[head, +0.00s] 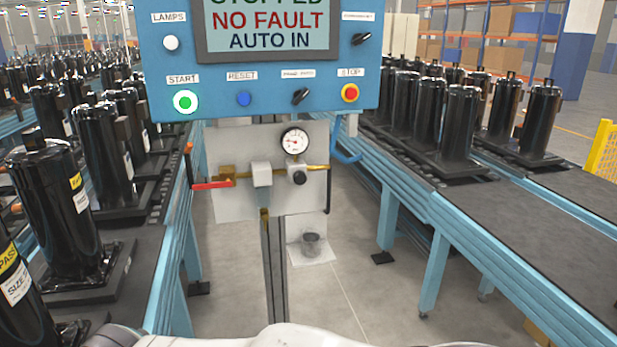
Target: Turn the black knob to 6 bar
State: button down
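The small round black knob (299,177) sits on the brass pipe of a grey plate, directly below a round white pressure gauge (295,141). The gauge has a red needle that points roughly left; its numbers are too small to read. A red lever handle (211,184) lies horizontal at the left end of the brass pipe (228,172). Nothing touches the knob. My gripper is not in view; only white and grey parts of my arm show along the bottom edge.
A blue control panel (270,110) hangs above the plate; its screen (266,26) reads NO FAULT, AUTO IN. Conveyors with black compressors (60,205) stand at both sides. A small grey cup (311,244) is below the plate. The floor between the conveyors is mostly clear.

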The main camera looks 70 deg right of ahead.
aim_at(300, 177)
jog(key=z, duration=2.15)
